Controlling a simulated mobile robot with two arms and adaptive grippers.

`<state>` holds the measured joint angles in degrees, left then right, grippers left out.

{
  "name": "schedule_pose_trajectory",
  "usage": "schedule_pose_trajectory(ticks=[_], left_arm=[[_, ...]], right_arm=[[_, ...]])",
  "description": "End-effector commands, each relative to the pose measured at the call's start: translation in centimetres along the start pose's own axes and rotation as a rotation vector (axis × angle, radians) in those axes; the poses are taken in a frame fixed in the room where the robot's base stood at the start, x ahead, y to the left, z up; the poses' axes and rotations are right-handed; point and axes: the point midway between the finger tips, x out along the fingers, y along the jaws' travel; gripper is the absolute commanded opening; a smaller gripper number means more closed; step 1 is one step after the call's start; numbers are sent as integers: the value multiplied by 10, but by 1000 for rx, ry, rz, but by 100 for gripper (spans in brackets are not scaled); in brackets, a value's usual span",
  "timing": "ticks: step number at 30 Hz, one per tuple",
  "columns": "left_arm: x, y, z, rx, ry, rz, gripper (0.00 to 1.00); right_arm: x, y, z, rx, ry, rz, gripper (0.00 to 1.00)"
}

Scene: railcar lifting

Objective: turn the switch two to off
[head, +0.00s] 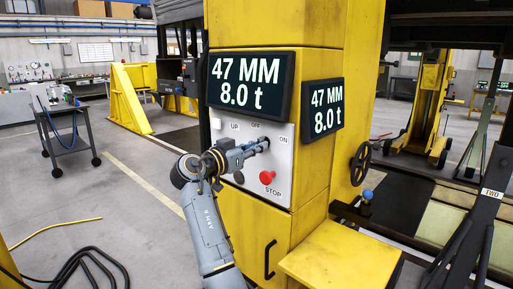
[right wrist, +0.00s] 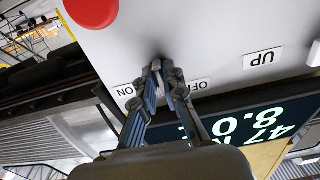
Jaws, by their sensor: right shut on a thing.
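The grey control panel (head: 246,185) on the yellow column carries the labels UP, OFF and ON, with a red STOP button (head: 267,177) below. My right gripper (head: 264,144) reaches the panel between OFF and ON. In the right wrist view, where the labels appear upside down, its fingers (right wrist: 160,72) are closed on a small dark switch knob (right wrist: 156,63) between the ON and OFF labels. The fingers hide most of the knob, so I cannot tell which way it points. My left gripper is not in view.
Two displays (head: 251,82) (head: 323,109) read 47 MM and 8.0 t. A black handwheel (head: 362,164) stands right of the column. A dark stand (head: 487,215) with a TWO sign is at far right. A trolley (head: 66,127) stands left on open floor.

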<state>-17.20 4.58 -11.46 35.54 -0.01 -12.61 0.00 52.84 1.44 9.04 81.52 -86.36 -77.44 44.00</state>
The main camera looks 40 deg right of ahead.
Motion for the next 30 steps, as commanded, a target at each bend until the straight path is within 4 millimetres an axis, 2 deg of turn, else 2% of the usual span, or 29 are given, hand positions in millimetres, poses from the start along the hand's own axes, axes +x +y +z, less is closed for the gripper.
schedule_pose_trajectory(ticks=[8, 9, 11, 12, 23, 26, 30], left_arm=[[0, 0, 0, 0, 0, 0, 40], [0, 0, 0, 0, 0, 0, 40], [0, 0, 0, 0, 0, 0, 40], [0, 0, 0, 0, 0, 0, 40], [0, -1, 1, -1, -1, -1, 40], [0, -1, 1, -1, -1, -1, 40], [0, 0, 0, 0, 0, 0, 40]], right_arm=[[0, 0, -1, -2, 2, 0, 0], [0, 0, -1, -2, 2, 0, 18], [0, 0, -1, -2, 2, 0, 30], [0, 0, -1, -1, 2, 0, 33], [-5, -1, 0, 0, 1, -2, 33], [-18, -1, 0, 0, 2, -4, 33], [-48, -2, 0, -1, 1, -5, 33]])
